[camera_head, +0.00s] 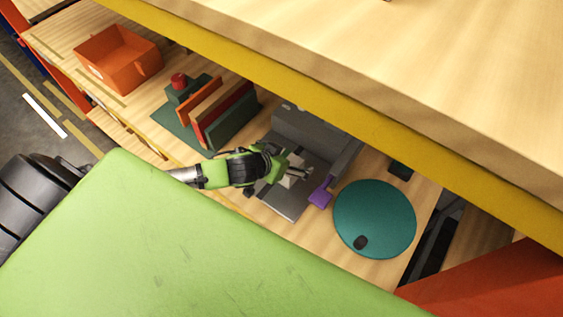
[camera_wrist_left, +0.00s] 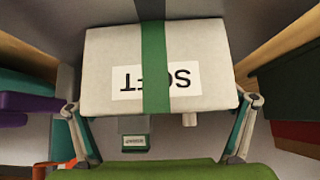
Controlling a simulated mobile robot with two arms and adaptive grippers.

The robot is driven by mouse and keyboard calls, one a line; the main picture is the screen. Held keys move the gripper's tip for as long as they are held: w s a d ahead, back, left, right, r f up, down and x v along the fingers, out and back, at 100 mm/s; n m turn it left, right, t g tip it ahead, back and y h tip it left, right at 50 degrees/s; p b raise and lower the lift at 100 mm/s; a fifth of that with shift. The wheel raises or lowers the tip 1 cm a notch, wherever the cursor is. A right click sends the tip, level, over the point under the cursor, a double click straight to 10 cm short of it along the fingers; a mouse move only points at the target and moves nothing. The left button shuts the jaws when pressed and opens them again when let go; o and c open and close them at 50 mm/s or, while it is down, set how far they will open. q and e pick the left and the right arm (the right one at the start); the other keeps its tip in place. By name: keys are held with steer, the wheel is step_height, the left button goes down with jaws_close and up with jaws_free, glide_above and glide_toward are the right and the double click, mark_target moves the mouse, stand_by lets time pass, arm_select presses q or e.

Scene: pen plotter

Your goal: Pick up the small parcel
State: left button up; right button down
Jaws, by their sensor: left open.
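The small parcel (camera_wrist_left: 205,62) is a pale box with a green strap and a white label reading "SOFT", upside down in the left wrist view. My left gripper (camera_wrist_left: 162,106) is open, with one finger near each lower side of the parcel. I cannot tell whether the fingers touch it. In the head view my left gripper (camera_head: 299,172) reaches over the grey tray-like machine (camera_head: 285,204). The parcel is too small and covered there to make out clearly. My right gripper is not in view.
Left of the gripper, orange and red upright panels (camera_head: 222,112) stand on a green base. A purple part (camera_head: 320,192) and a teal disc (camera_head: 375,212) lie to the right. An orange bin (camera_head: 118,62) is farther left. A yellow-edged shelf (camera_head: 300,88) overhangs behind.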

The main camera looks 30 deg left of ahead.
arm_select(q)
steer(key=shift+f, duration=0.1)
steer(key=c, duration=1.3)
